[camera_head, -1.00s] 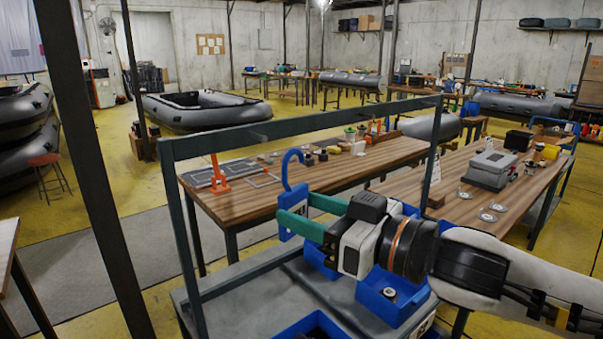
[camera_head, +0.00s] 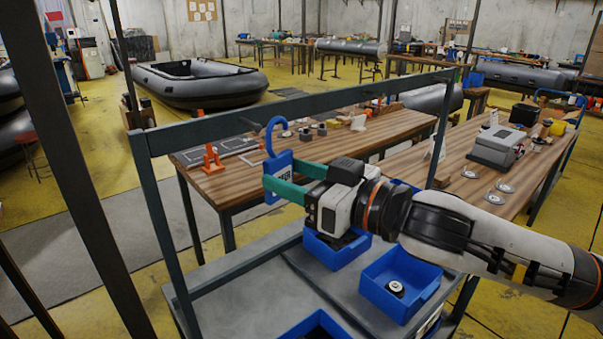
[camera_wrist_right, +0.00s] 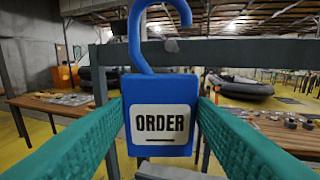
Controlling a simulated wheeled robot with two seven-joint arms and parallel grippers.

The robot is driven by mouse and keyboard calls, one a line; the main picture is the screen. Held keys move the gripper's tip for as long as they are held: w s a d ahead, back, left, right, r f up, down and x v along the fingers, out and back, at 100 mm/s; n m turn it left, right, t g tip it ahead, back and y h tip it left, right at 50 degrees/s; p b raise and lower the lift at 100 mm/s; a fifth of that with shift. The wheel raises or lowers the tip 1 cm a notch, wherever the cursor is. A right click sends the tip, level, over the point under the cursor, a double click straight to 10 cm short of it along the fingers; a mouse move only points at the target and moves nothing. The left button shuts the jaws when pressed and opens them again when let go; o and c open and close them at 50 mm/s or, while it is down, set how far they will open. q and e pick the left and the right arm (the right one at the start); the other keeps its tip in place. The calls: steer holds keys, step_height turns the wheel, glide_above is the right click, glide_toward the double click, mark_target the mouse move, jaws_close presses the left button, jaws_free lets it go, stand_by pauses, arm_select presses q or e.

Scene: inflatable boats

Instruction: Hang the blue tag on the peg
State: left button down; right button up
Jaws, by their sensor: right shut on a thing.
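The blue tag (camera_head: 283,158) has an open hook on top and a white label reading ORDER, seen in the right wrist view (camera_wrist_right: 160,121). My right gripper (camera_head: 269,178) is shut on the tag, with its green fingers on the tag's two sides. The tag hangs upright, its hook just below the rack's top bar in the head view. In the right wrist view, a grey rounded peg end (camera_wrist_right: 171,46) shows at the bar, inside the hook's opening near its free tip. I cannot tell whether hook and peg touch. My left gripper is not in view.
A dark metal rack frame (camera_head: 330,107) stands over a grey cart top (camera_head: 245,293) with blue bins (camera_head: 402,285). Wooden tables (camera_head: 232,182) stand behind it, holding an orange stand (camera_head: 212,160) and a grey case (camera_head: 497,147). An inflatable boat (camera_head: 200,85) lies farther back.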

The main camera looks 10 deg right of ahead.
steer(key=shift+p+x, duration=0.55)
steer(key=shift+x, duration=0.4)
steer(key=w+a, duration=0.1)
steer(key=w+a+f, duration=0.1)
steer(key=w, duration=0.1)
steer(key=w+a, duration=0.1)
steer(key=w, duration=0.1)
steer(key=shift+f+b, duration=0.2)
steer(key=shift+b, duration=0.1)
steer(key=shift+w, duration=0.1)
stand_by(0.5)
steer(key=o, duration=1.1)
steer(key=shift+d, duration=0.1)
